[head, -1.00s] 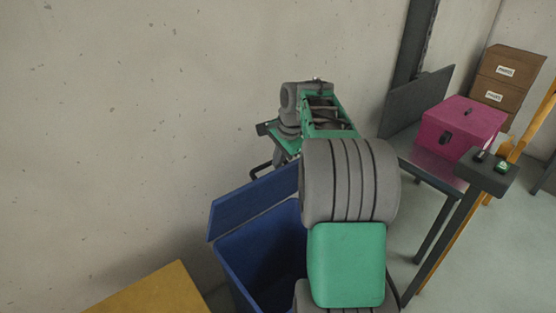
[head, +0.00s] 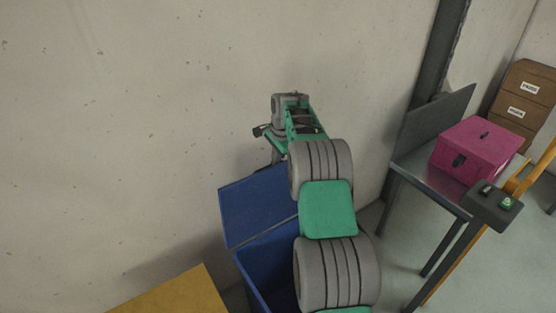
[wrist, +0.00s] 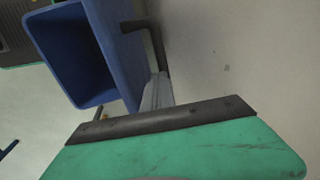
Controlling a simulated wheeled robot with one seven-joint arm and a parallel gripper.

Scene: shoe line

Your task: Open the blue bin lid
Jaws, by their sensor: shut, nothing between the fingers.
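The blue bin (head: 262,288) stands below my arm, its mouth partly open to view. Its blue lid (head: 255,205) is raised and tilted up toward the wall. In the wrist view the bin's dark interior (wrist: 70,55) is open, and the lid (wrist: 113,45) shows nearly edge-on. My gripper (wrist: 158,80) is shut and empty, on the outer side of the lid close to the handle. Whether it touches the handle or lid is unclear. In the head view its fingertips are hidden behind the lid.
A concrete wall (head: 120,110) is close behind the lid. A yellow surface (head: 175,293) lies at the lower left. At right, a metal table (head: 418,172) carries a magenta box (head: 477,147), with a button box (head: 493,205) in front and brown boxes (head: 527,100) behind.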

